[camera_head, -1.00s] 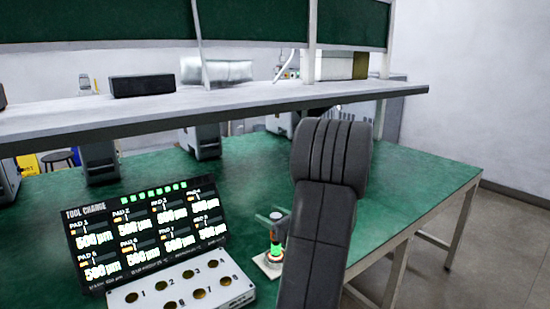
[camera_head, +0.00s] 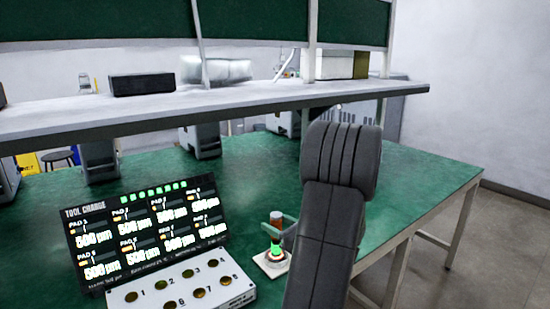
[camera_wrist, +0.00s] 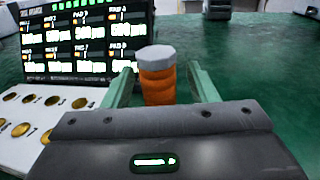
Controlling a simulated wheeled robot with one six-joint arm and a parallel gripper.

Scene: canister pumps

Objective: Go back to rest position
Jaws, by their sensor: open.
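My gripper (camera_wrist: 163,90) shows in the wrist view with its two green fingers apart, one on each side of an orange canister with a pale grey cap (camera_wrist: 157,78). I cannot tell whether the fingers touch it. In the head view the canister (camera_head: 276,222) stands upright on a small pale base with a green glowing band (camera_head: 275,256), left of my dark arm. In that view my arm hides most of the gripper.
A "TOOL CHANGE" screen (camera_head: 147,236) stands at the left, with a white numbered panel (camera_head: 182,285) before it. A shelf (camera_head: 230,98) crosses above the green table (camera_head: 415,190). Grey machines (camera_head: 203,138) stand at the back. The table's right side is clear.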

